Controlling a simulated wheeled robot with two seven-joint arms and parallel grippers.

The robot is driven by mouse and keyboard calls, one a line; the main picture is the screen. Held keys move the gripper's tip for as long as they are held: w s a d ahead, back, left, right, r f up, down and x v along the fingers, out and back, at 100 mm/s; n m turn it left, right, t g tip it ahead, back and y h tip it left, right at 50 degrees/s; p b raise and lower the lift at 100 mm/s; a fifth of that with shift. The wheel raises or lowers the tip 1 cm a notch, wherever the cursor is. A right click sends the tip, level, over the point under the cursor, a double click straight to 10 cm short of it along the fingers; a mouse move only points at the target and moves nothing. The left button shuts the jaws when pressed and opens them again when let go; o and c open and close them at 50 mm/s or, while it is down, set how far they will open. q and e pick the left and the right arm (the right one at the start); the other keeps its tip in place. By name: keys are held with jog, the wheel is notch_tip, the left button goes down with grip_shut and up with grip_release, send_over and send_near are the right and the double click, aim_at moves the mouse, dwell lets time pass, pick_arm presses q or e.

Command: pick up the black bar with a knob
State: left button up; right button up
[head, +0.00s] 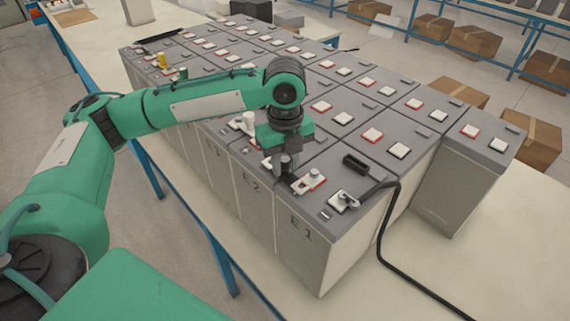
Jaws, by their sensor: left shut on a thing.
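My right gripper is not in view.
Several rows of grey batteries (310,235) with white and red terminals stand on a pale table (500,245). Another dark flat bar (158,36) lies at the far left.

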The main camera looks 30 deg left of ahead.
pick_arm(q)
notch_tip(320, 180, up, 11)
jog(key=shift+w+f+b, duration=0.1)
jog(key=shift+b, duration=0.95)
notch_tip(320, 180, up, 8)
send_over(286, 158)
jog(key=shift+s+r+p, duration=0.2)
jog(key=shift+r+p, duration=0.05)
jog(key=shift+p, duration=0.05)
